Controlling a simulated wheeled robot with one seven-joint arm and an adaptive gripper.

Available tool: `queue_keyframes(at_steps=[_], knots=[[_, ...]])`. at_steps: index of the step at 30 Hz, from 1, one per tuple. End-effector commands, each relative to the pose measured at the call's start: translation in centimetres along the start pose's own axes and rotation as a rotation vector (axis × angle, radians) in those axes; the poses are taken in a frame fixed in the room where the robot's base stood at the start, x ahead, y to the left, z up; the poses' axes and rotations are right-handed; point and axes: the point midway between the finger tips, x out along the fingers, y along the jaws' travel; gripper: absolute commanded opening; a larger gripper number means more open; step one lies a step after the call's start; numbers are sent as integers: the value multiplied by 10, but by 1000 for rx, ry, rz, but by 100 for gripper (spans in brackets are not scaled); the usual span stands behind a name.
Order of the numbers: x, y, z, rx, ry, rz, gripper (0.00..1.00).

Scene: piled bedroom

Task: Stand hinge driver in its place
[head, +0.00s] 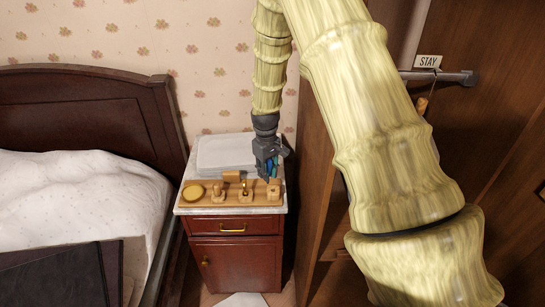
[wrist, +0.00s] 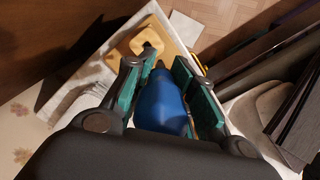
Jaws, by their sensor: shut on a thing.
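My gripper (head: 270,168) is shut on the hinge driver, whose blue handle (wrist: 163,106) sits between the green finger pads in the wrist view. In the wrist view a dark end of the driver points away from the palm, toward the wooden board (wrist: 122,48). In the head view the gripper is over the right end of the wooden board (head: 232,197), close to a small wooden block (head: 273,192). Only a bit of blue shows between the fingers there. I cannot tell whether the driver touches the block.
The board lies on a pale-topped nightstand (head: 234,227), with a round yellow dish (head: 193,192) and several small fittings on it. A pale tray (head: 225,153) is behind. The bed (head: 80,200) is left; a wardrobe with a "STAY" sign (head: 428,62) is right.

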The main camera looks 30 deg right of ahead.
Motion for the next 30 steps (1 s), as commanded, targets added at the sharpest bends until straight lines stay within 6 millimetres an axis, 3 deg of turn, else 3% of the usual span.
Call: queue_keyframes(at_steps=[1, 6, 23, 30], knots=[[-9, 10, -1, -3, 1, -1, 0], [-16, 24, -2, -12, -2, -4, 0], [-18, 25, -1, -18, -9, -5, 0], [-1, 25, -1, -17, -9, -5, 0]])
